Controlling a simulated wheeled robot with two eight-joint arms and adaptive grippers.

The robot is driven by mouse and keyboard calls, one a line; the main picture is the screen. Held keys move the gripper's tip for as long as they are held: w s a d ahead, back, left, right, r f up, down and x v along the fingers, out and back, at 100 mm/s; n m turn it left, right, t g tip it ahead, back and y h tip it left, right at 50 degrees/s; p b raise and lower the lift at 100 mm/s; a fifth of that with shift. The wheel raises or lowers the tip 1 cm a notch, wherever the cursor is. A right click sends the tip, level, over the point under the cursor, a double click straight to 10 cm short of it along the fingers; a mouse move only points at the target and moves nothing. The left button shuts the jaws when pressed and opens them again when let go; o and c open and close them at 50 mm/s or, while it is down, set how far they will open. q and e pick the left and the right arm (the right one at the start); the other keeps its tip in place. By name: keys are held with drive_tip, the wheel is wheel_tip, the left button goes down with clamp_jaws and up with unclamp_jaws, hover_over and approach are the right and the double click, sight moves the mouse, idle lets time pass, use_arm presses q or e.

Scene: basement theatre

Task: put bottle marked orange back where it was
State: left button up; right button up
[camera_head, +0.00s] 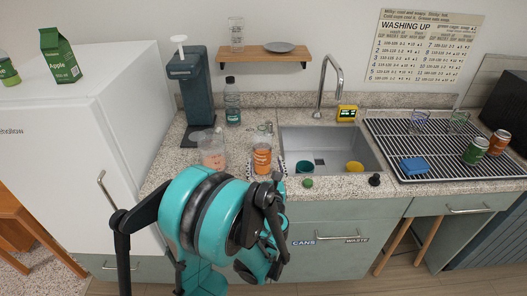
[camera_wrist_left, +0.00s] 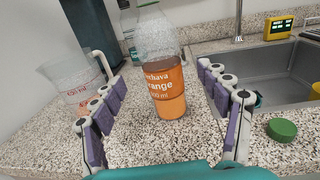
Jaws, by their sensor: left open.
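The orange-marked bottle (camera_head: 262,158) stands upright on the speckled counter, just left of the sink. It also shows in the left wrist view (camera_wrist_left: 165,88), clear above with orange liquid and an orange label below; its top is cut off there. My left gripper (camera_wrist_left: 163,105) is open, with its purple-padded fingers on either side of the bottle and visible gaps to it. In the head view my left arm covers the counter front below the bottle. My right gripper is in neither view.
A clear measuring jug (camera_head: 212,152) stands left of the bottle. A green cap (camera_head: 308,183) and a black stopper (camera_head: 375,180) lie at the sink's front edge. The sink (camera_head: 335,146) holds two cups. A dark dispenser (camera_head: 188,90) and another bottle (camera_head: 232,103) stand behind.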

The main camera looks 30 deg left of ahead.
use_arm(q)
drive_tip(key=s+d+f+n+g+h, duration=0.1)
drive_tip(key=s+d+n+g+h, duration=0.2)
drive_tip(key=n, duration=1.1)
drive_tip(key=s+d+f+n+g+h, duration=0.2)
drive_tip(key=s+d+n+g+h, duration=0.2)
drive_tip(key=s+d+n, duration=0.9)
drive_tip(key=s+n+h, duration=0.1)
drive_tip(key=s+h, duration=0.2)
drive_tip(key=s, duration=0.2)
drive_tip(key=shift+s+d+f+n+g+h, duration=0.2)
drive_tip(key=shift+s+f+n+g+h, duration=0.1)
drive_tip(key=shift+n, duration=0.1)
